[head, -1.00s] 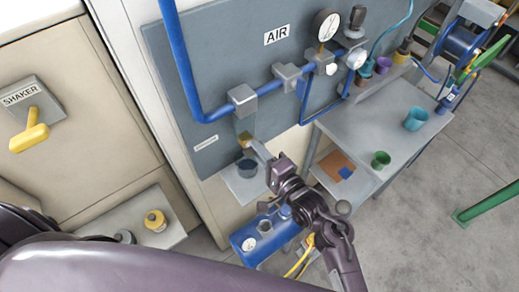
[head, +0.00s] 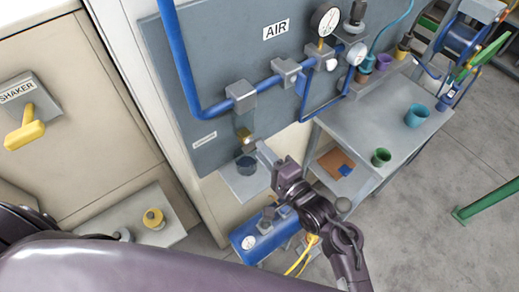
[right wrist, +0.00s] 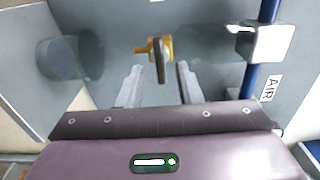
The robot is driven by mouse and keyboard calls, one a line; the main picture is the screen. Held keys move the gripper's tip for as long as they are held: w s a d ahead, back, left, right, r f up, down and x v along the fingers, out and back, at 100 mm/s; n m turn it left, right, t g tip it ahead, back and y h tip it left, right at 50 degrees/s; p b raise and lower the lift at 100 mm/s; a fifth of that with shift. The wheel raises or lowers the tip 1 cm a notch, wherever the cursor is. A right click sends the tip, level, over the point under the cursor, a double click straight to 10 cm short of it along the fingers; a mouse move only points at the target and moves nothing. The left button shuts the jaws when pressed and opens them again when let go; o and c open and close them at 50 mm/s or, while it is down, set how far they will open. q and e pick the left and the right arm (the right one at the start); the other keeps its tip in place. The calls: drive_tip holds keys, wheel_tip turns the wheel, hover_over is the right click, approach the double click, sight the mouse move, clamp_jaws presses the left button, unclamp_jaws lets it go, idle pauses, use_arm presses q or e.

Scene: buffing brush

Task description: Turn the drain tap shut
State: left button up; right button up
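The drain tap (head: 244,135) is a small brass fitting with a grey handle, under the blue air pipe on the grey panel. In the right wrist view the tap (right wrist: 160,52) shows its yellow body and dark lever, which points toward the gripper. My right gripper (head: 262,149) is just right of the tap in the head view. In the right wrist view its fingers (right wrist: 159,88) are apart and empty, with the lever ahead of the gap, seemingly not touched. My left gripper is out of view; a purple arm link fills the lower left.
A dark cup (head: 247,166) stands on a small shelf below the tap. A blue tank (head: 262,236) is on the floor beneath. A grey bench (head: 375,125) with cups stands to the right. A shaker panel (head: 27,112) with a yellow lever is at the left.

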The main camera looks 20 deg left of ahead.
drive_tip(key=b+v, duration=0.1)
drive_tip(key=v, duration=0.4)
drive_tip(key=shift+s+d, duration=0.1)
drive_tip(key=shift+d, duration=0.05)
drive_tip(key=s+d+f+n+g+h+b, duration=0.1)
drive_tip(key=d+f+h+b, duration=0.2)
drive_tip(key=f, duration=0.9)
drive_tip(key=s+d+f+n+g+h+b, duration=0.15)
drive_tip(key=d+f, duration=0.25)
drive_tip(key=f, duration=0.8)
drive_tip(key=s+d+f+n+g+h+b, duration=0.1)
drive_tip(key=s+d+f+h+b, duration=0.2)
drive_tip(key=f, duration=1)
drive_tip(key=s+d+f+n+g+h+b, duration=0.2)
drive_tip(key=s+d+f+n+g+h, duration=0.1)
drive_tip(key=s+d+f, duration=0.6)
drive_tip(key=s+d+f+n+g+h+b, duration=0.2)
drive_tip(key=s+d+f, duration=0.7)
drive_tip(key=s+f, duration=0.7)
drive_tip(key=shift+d+f+n+g+h+b, duration=0.3)
drive_tip(key=shift+f+n+g+h+b, duration=0.05)
drive_tip(key=shift+n+g+h, duration=0.45)
